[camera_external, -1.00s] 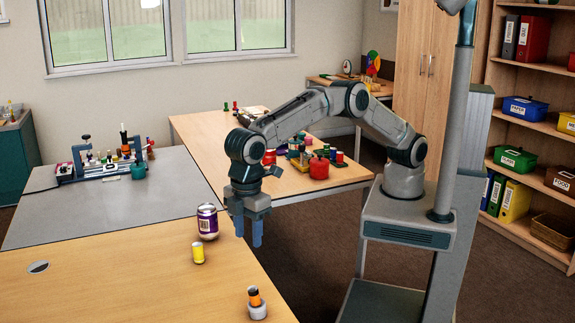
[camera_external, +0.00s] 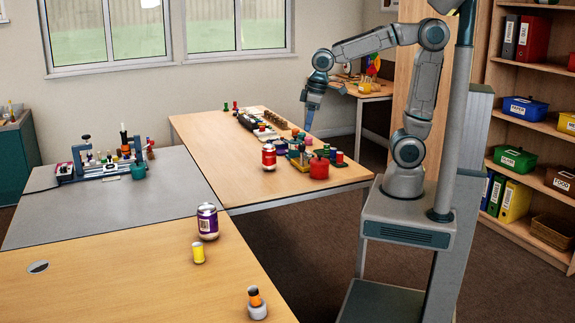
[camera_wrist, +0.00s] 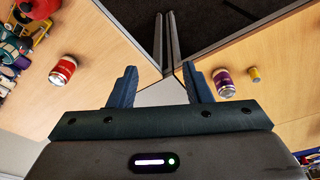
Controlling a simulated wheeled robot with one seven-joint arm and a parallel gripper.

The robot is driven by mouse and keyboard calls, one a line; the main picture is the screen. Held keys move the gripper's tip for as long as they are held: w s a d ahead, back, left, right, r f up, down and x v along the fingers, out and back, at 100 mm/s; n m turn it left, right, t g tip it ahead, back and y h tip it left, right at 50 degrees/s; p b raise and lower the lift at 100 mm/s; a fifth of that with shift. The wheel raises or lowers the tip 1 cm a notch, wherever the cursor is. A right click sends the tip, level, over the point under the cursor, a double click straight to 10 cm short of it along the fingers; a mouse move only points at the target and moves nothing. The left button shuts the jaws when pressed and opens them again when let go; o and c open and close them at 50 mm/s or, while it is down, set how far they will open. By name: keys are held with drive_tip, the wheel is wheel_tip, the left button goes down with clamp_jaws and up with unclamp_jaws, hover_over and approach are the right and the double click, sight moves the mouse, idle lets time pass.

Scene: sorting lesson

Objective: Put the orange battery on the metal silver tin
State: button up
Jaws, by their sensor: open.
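The orange battery (camera_external: 255,293), with a dark band, stands upright on a small silver-grey tin (camera_external: 257,311) near the front right edge of the near wooden table. They touch, and the battery looks steady; neither shows in the wrist view. My gripper (camera_external: 309,118) is raised near the back wooden table, far from both. In the wrist view my gripper (camera_wrist: 160,70) has its two blue fingers apart with nothing between them.
A purple can (camera_external: 207,222) and a yellow cylinder (camera_external: 198,252) stand on the near table. A red can (camera_external: 269,157), a red pot (camera_external: 319,168) and several small items crowd the back table. The near table's front left is clear.

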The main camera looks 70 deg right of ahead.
drive_tip(key=s+d+f+m, duration=0.3)
drive_tip(key=s+d+f, duration=0.1)
drive_tip(key=s+d, duration=0.3)
drive_tip(key=shift+s+d, duration=0.35)
drive_tip(key=shift+s, duration=0.75)
